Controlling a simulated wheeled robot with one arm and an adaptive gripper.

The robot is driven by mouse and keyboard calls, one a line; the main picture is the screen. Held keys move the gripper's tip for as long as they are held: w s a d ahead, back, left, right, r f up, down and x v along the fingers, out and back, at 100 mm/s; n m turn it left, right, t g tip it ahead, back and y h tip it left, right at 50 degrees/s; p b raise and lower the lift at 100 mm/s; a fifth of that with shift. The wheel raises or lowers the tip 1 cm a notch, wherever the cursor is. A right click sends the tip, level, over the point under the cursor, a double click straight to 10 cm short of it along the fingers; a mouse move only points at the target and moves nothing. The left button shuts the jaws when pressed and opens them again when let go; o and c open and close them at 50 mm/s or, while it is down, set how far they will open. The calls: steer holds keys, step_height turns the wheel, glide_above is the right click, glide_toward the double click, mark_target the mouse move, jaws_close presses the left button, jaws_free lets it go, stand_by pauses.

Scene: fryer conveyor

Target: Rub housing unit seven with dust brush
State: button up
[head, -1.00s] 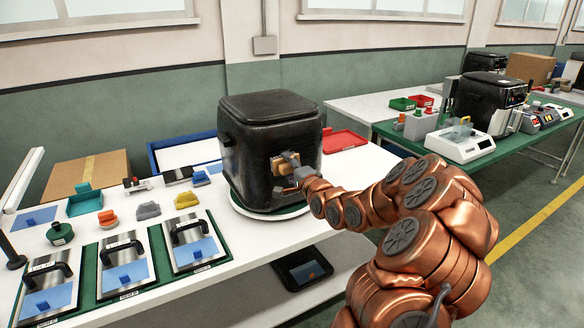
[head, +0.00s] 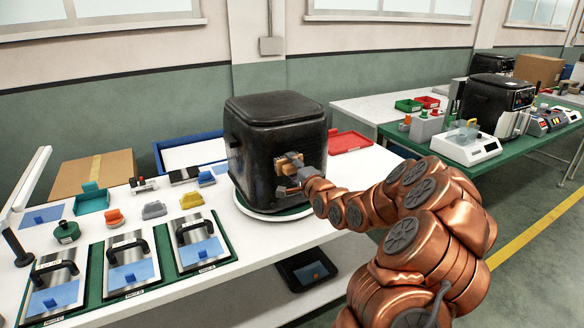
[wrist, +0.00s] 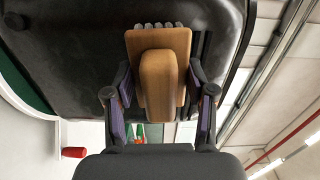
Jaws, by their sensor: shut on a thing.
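The housing unit (head: 262,130) is a large black fryer body with rounded edges, standing on a round turntable (head: 248,213) with a white rim on the white table. I cannot read a number on it. My gripper (head: 303,174) is at its right-hand side face. It is shut on the dust brush (head: 287,163), a tan wooden block. In the wrist view the brush (wrist: 158,80) has a raised grip between my gripper's fingers (wrist: 160,105), with grey bristles at its far edge against or very near the black housing surface (wrist: 70,50). Exact contact is hard to see.
Several panels with black handles (head: 130,262) lie on a green mat at the left. Small coloured tools (head: 154,210), a cardboard box (head: 92,174), a blue-rimmed tray (head: 160,160) and a red tray (head: 350,142) surround the housing. A green table (head: 440,150) stands behind right.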

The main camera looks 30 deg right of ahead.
steer(key=shift+w+d+p, duration=0.1)
steer(key=shift+w+p, duration=0.35)
steer(key=shift+w, duration=0.6)
steer(key=shift+d, duration=0.15)
steer(key=shift+s+d+r+p, duration=0.1)
steer(key=shift+d+p, duration=0.25)
steer(key=shift+d, duration=0.25)
steer(key=shift+s+d+r+p, duration=0.1)
steer(key=shift+d+p, duration=0.25)
steer(key=shift+d, duration=0.2)
steer(key=shift+d+f+p, duration=0.15)
steer(key=shift+d+p, duration=0.4)
steer(key=shift+d, duration=0.2)
steer(key=shift+w+a+f, duration=0.1)
steer(key=shift+a, duration=0.15)
steer(key=shift+w+a+b, duration=0.15)
steer(key=shift+a+b, duration=0.4)
steer(key=shift+a, duration=0.35)
steer(key=shift+w+a+b, duration=0.1)
steer(key=shift+a+b, duration=0.45)
steer(key=shift+a, duration=0.35)
